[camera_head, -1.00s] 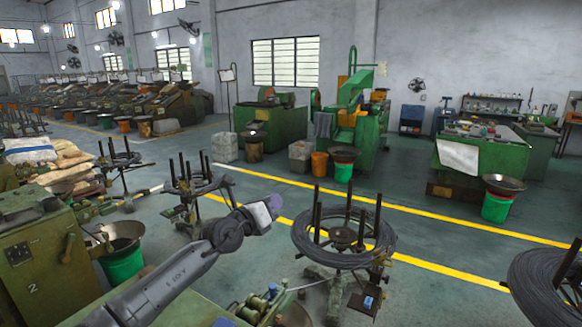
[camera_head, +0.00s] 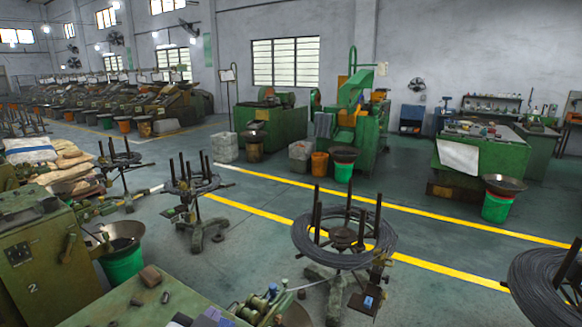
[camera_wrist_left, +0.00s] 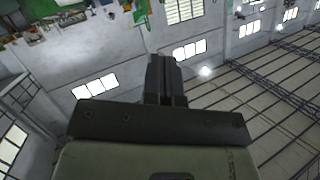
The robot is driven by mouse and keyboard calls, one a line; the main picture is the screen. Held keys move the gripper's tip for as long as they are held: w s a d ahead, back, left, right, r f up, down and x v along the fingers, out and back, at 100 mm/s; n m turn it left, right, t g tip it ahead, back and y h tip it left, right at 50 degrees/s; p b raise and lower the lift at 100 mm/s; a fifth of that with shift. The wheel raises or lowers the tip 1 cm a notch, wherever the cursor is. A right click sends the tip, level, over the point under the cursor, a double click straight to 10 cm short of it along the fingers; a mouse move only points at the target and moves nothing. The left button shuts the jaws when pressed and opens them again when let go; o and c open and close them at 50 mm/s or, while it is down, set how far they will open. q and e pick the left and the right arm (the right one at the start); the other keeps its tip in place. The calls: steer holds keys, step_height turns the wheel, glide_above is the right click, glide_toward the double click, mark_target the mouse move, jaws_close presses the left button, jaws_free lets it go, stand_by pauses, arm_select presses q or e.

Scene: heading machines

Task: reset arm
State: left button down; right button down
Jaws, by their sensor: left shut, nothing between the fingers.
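My left gripper (camera_wrist_left: 165,64) shows only in the left wrist view. Its two dark fingers are together with nothing between them. Behind the fingers, the wrist view shows walls, windows and roof beams at a steep tilt, with machines small at the top left. No arm or gripper of mine shows in the head view now. My right gripper is in neither view.
A green worktop (camera_head: 190,290) at the bottom bears a brown block (camera_head: 150,275) and small parts. A wire coil stand (camera_head: 343,240) is right of it, another coil (camera_head: 550,285) at the right edge. A green machine (camera_head: 30,255) with a bucket (camera_head: 122,262) stands left.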

arm_select(q)
steer(key=s+a+f+n+g, duration=0.2)
steer(key=s+a+f+g, duration=0.15)
steer(key=s+f, duration=0.55)
steer(key=s+a+f+n+g, duration=0.15)
steer(key=s+a+f, duration=0.35)
steer(key=f, duration=0.8)
steer(key=s+f+g, duration=0.6)
steer(key=s+f, duration=0.7)
steer(key=s, duration=0.4)
step_height(320, 180, up, 21)
steer(key=p, duration=2.2)
steer(key=shift+s+y, duration=0.35)
steer(key=shift+y, duration=0.05)
steer(key=shift+d, duration=0.1)
